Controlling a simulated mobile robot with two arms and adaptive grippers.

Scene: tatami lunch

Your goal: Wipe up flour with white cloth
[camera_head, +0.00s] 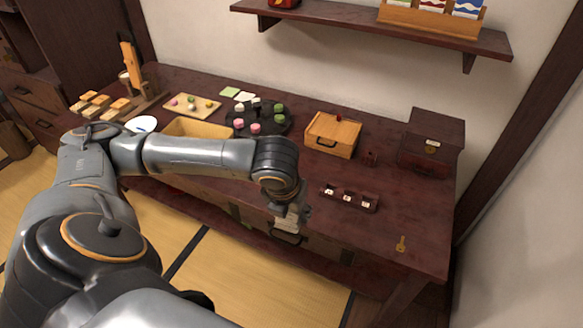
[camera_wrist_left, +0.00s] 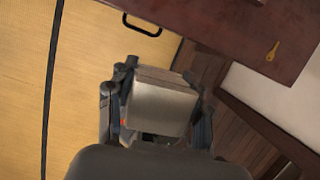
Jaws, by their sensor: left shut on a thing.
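My left gripper (camera_head: 291,210) hangs in front of the table's front edge in the head view. It also shows in the left wrist view (camera_wrist_left: 158,78), with a finger on each side of a pale, block-like thing (camera_wrist_left: 160,106) with a brownish layered side. It is shut on this thing; I cannot tell for sure whether it is the white cloth, folded. A whitish part of it shows below the gripper in the head view (camera_head: 287,224). I cannot make out any flour on the table. My right gripper is not in view.
The dark red table (camera_head: 395,215) holds a round black tray (camera_head: 268,127) of sweets, a wooden box (camera_head: 332,134), a dark chest (camera_head: 432,142), a small dark holder (camera_head: 348,198) and a brass key-like piece (camera_head: 401,244). The front right tabletop is mostly clear. A shelf (camera_head: 350,22) hangs above.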

